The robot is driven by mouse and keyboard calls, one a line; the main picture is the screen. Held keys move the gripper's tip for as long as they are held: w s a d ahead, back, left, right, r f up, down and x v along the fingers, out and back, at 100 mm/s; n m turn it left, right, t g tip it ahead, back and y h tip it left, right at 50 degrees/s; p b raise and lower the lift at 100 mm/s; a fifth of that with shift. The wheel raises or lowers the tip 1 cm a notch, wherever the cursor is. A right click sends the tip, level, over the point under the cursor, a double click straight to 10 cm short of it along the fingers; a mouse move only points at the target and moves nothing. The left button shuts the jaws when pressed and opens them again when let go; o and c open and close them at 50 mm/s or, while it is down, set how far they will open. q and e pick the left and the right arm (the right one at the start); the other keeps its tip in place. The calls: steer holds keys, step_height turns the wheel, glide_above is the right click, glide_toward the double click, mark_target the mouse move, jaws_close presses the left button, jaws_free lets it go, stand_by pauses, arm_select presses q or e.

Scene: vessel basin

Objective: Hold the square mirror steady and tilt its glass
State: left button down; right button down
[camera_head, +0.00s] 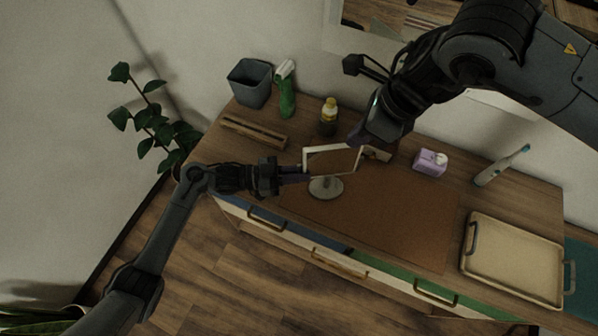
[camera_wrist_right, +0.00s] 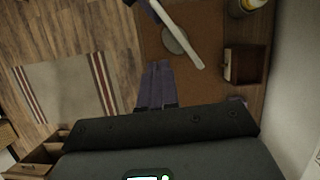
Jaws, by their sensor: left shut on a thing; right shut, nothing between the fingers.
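The square mirror has a white frame (camera_head: 332,148) and a round grey base (camera_head: 326,188) on the brown mat. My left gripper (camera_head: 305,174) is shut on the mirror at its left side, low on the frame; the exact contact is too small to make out. My right gripper (camera_head: 357,138) is shut and empty, close to the frame's upper right corner in the head view. In the right wrist view its closed purple fingers (camera_wrist_right: 156,70) are apart from the mirror's frame (camera_wrist_right: 178,36), which appears nearly edge-on above its base (camera_wrist_right: 174,40).
Behind the mirror stand a yellow-capped bottle (camera_head: 328,115), a green bottle (camera_head: 286,95) and a grey bin (camera_head: 250,82). A wooden block (camera_head: 254,132) lies left. A purple box (camera_head: 430,162), a toothbrush (camera_head: 502,165) and a tray (camera_head: 512,259) are right. The mat's right part is clear.

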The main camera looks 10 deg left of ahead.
steer(key=s+a+r+m+t+y, duration=0.2)
steer(key=a+r+m+y, duration=0.65)
steer(key=a, duration=0.25)
steer(key=s+a+r+m+t+y, duration=0.3)
steer(key=a+r+m+y, duration=0.4)
steer(key=a+r+m, duration=0.25)
steer(key=m+t+h, duration=0.9)
steer(key=m+t, duration=0.5)
steer(key=m, duration=1)
glide_above(330, 173)
steer(key=s+a, duration=0.1)
step_height(330, 173, down, 14)
steer(key=s+d+f+m+g+h, duration=0.1)
steer(key=s+f+m+h, duration=0.15)
steer(key=f, duration=0.55)
steer(key=s+d+f+m+g+h, duration=0.15)
steer(key=s+f, duration=0.25)
steer(key=f, duration=0.5)
steer(key=s+d+f+m+g+h, duration=0.1)
steer(key=s+d+f+m+g, duration=0.15)
steer(key=f, duration=0.55)
steer(key=shift+n+t, duration=0.35)
steer(key=shift+t, duration=0.15)
steer(key=shift+a+x, duration=0.15)
steer(key=shift+x, duration=1.7)
steer(key=shift+a+x, duration=0.1)
steer(key=shift+x, duration=1.8)
steer(key=shift+s+r, duration=0.1)
